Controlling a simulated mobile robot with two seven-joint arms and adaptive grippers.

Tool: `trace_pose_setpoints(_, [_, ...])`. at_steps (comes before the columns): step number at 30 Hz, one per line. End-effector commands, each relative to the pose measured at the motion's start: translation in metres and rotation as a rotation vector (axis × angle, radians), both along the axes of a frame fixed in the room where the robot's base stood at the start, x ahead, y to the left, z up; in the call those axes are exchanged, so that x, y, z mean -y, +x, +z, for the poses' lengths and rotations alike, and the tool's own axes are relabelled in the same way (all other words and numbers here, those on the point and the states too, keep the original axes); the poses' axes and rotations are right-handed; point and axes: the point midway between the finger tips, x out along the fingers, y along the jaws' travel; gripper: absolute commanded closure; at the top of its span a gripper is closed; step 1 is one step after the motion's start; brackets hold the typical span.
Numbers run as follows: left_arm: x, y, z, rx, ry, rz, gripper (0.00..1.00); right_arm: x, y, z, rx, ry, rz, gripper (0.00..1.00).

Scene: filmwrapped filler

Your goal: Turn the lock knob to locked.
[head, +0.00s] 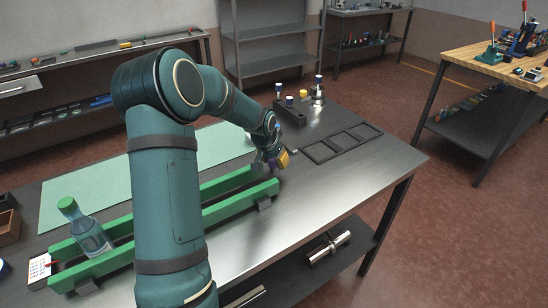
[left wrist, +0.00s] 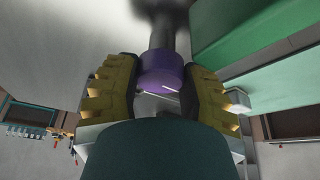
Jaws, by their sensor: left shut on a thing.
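The lock knob is purple with a thin white line on its face, and it shows in the left wrist view (left wrist: 162,70). A dark shaft or post runs behind it. My left gripper (left wrist: 160,92) has its yellow ribbed fingers on either side of the knob and is shut on it. In the head view my left gripper (head: 281,159) is at the far right end of the green rails (head: 228,208), where only a little purple shows and the arm hides much. The lock markings are not visible. My right gripper is not in view.
A bottle with a green cap (head: 88,230) leans between the rails at the left, near a white card (head: 40,266). The table's right front (head: 350,190) is clear.

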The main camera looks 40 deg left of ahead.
Motion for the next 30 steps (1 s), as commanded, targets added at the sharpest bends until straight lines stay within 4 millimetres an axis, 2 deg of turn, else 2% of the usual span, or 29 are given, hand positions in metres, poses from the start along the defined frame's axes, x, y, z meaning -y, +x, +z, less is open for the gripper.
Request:
trace_pose_setpoints(6, [0.0, 0.001, 0.0, 0.001, 0.001, -0.003, 0.92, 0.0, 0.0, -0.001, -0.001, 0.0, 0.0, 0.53])
trace_pose_setpoints(7, [0.0, 0.0, -0.001, 0.001, 0.001, -0.003, 0.51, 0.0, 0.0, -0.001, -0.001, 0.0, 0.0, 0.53])
trace_pose_setpoints(9, [0.0, 0.0, -0.001, 0.001, 0.001, -0.002, 0.26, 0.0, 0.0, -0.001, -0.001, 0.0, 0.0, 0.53])
trace_pose_setpoints(10, [0.0, 0.0, 0.0, 0.001, 0.001, -0.002, 0.23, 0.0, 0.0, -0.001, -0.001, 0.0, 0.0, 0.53])
trace_pose_setpoints(19, [0.0, 0.0, 0.0, 0.001, 0.001, -0.001, 0.23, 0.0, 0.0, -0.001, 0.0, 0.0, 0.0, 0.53])
trace_pose_setpoints(22, [0.0, -0.002, 0.006, 0.003, 0.001, 0.0, 0.23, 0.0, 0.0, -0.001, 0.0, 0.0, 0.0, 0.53])
trace_pose_setpoints(26, [0.001, -0.008, 0.023, 0.004, 0.001, 0.001, 0.23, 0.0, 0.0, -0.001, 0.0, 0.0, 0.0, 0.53])
trace_pose_setpoints(30, [0.003, -0.019, 0.05, 0.006, 0.003, 0.0, 0.23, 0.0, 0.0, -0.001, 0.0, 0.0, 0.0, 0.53])
